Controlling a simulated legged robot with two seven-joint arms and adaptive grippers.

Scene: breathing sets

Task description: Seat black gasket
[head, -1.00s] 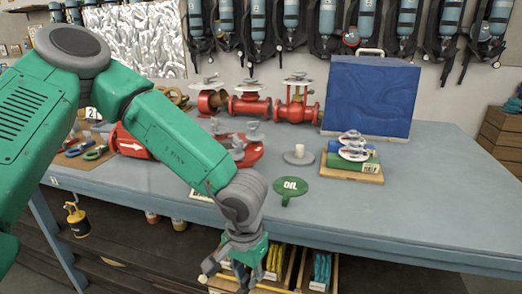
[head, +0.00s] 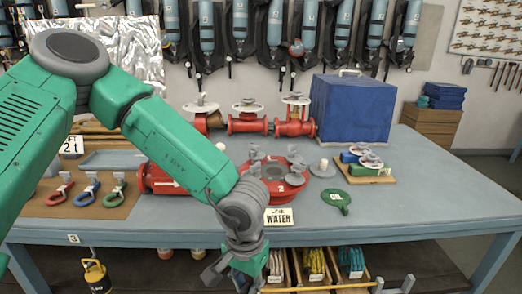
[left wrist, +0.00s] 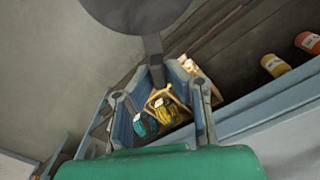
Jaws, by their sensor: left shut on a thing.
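My left gripper (head: 238,272) hangs in front of the bench's front edge in the head view, below the bench top. In the left wrist view its two fingers (left wrist: 160,88) are shut on the narrow stem of a dark round disc (left wrist: 135,12), which looks like the black gasket. The disc is cut off by the top edge there. I cannot make it out in the head view. A red round flange (head: 272,176) with several grey wing bolts and a "2" mark lies on the bench, above and behind my left gripper.
A WATER sign (head: 279,216) stands before the flange. A green OIL paddle (head: 337,198), a grey disc with a white post (head: 322,169), red valves (head: 247,122) and a blue box (head: 355,112) are on the bench (head: 420,200). Crates sit below. A yellow rod (head: 320,288) crosses the bottom.

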